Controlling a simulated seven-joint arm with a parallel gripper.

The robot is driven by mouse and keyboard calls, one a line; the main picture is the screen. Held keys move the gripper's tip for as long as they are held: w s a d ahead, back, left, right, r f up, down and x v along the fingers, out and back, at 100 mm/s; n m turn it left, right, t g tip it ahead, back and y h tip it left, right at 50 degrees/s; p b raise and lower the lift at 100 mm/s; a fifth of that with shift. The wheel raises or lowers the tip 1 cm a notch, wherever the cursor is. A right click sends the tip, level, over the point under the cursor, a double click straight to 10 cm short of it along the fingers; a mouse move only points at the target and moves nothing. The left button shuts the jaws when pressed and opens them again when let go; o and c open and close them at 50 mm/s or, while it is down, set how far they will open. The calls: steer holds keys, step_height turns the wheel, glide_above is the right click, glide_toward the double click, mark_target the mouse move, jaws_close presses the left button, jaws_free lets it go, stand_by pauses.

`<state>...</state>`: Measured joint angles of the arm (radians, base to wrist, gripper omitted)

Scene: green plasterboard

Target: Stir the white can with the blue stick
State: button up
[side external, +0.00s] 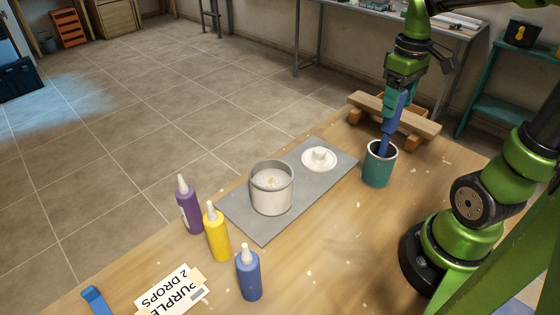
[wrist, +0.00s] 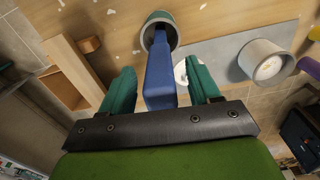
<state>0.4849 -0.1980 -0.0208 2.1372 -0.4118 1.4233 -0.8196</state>
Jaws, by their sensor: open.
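The white can (side external: 272,191) stands open on a grey mat (side external: 263,233), with pale contents showing inside. It also shows in the wrist view (wrist: 262,62) at the upper right. The blue stick (side external: 385,143) stands in a teal cup (side external: 378,169) on the right part of the table. In the wrist view the stick (wrist: 160,75) rises from the cup (wrist: 158,20) toward my gripper. My gripper (wrist: 162,85) is open, with one teal finger on each side of the stick's thick handle. Gaps show between the handle and both fingers.
A white lid (side external: 319,159) lies on the mat behind the can. Purple (side external: 189,208), yellow (side external: 217,235) and blue (side external: 249,274) bottles stand in front and left of the mat. A wooden rack (side external: 412,122) is behind the cup. A lettered card (side external: 172,292) lies at the front left.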

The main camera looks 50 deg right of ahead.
steer(key=shift+f, duration=0.65)
jaws_close()
step_height(320, 180, up, 10)
steer(key=shift+r, duration=0.1)
steer(key=c, duration=0.6)
jaws_free()
steer(key=shift+c, duration=0.2)
steer(key=c, duration=0.4)
